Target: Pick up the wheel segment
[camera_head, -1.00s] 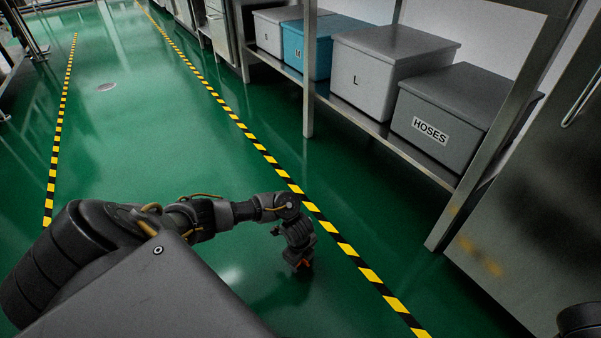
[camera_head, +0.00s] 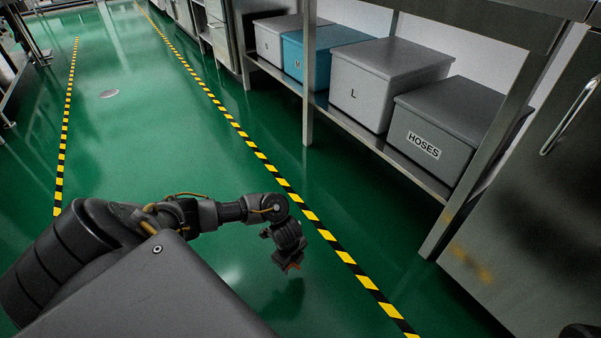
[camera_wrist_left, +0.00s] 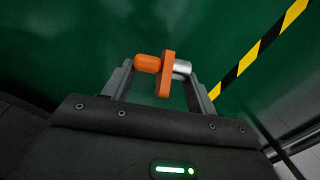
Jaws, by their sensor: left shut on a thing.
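The wheel segment (camera_wrist_left: 167,75) is a small orange piece with a rounded orange end on the left and a short silver pin on the right. In the left wrist view it sits crosswise between the two grey fingers of my left gripper (camera_wrist_left: 163,69), which is shut on it. In the head view my left gripper (camera_head: 289,264) hangs pointing down over the green floor, with a bit of orange at its tip. Most of the wheel segment is too small to make out there. My right gripper is out of view.
A yellow-black floor stripe (camera_head: 330,237) runs just right of the left gripper. A metal shelf (camera_head: 378,139) holds grey and blue boxes, one labelled HOSES (camera_head: 460,115). A steel cabinet (camera_head: 540,210) stands at right. Green floor ahead is open.

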